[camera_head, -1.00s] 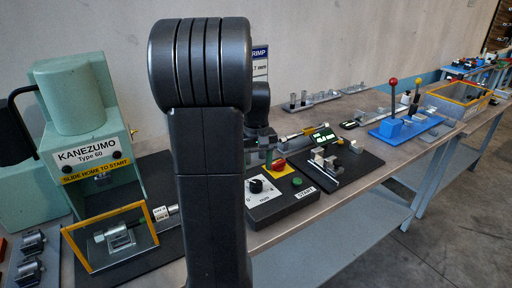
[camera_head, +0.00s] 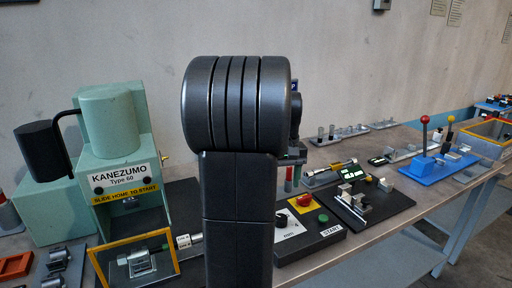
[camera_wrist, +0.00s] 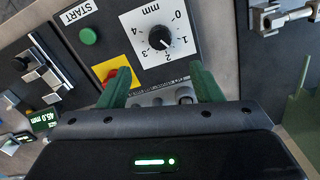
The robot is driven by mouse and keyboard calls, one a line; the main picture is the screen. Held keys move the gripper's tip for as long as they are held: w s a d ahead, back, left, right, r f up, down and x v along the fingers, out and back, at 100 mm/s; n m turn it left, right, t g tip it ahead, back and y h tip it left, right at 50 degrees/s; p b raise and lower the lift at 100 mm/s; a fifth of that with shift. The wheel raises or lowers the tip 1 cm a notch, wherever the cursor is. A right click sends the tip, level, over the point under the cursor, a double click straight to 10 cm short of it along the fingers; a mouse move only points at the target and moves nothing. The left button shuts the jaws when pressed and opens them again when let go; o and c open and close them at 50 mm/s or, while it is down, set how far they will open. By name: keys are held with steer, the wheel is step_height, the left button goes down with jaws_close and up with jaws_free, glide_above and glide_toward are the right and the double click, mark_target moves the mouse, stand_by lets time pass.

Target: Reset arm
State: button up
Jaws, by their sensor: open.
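My gripper (camera_wrist: 161,82) shows in the wrist view with its two green fingers spread apart and nothing between them. Beyond the fingertips is the control box (camera_wrist: 205,22) with a black dial, a green button and a red knob on a yellow plate. In the head view my dark arm stands upright in the middle and hides part of the bench. There the gripper's fingers (camera_head: 293,178) show only partly, just right of the arm and above the control box (camera_head: 318,236).
A green KANEZUMO press (camera_head: 115,130) stands at left, with a yellow-framed guard (camera_head: 133,262) in front. Right of the control box is a black plate with a metal fixture (camera_head: 352,200). Farther right is a blue base with a red-knobbed lever (camera_head: 424,140).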

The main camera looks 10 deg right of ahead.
step_height(320, 180, down, 13)
steer(key=shift+r, duration=0.1)
stand_by(0.6)
step_height(320, 180, up, 14)
step_height(320, 180, down, 14)
steer(key=shift+f, duration=0.2)
steer(key=shift+r+m, duration=0.1)
steer(key=shift+m, duration=0.3)
steer(key=m, duration=0.4)
steer(key=shift+m+b, duration=0.3)
steer(key=m+b, duration=0.1)
steer(key=m, duration=0.5)
step_height(320, 180, up, 11)
steer(key=shift+r+m, duration=0.2)
steer(key=shift+m, duration=0.1)
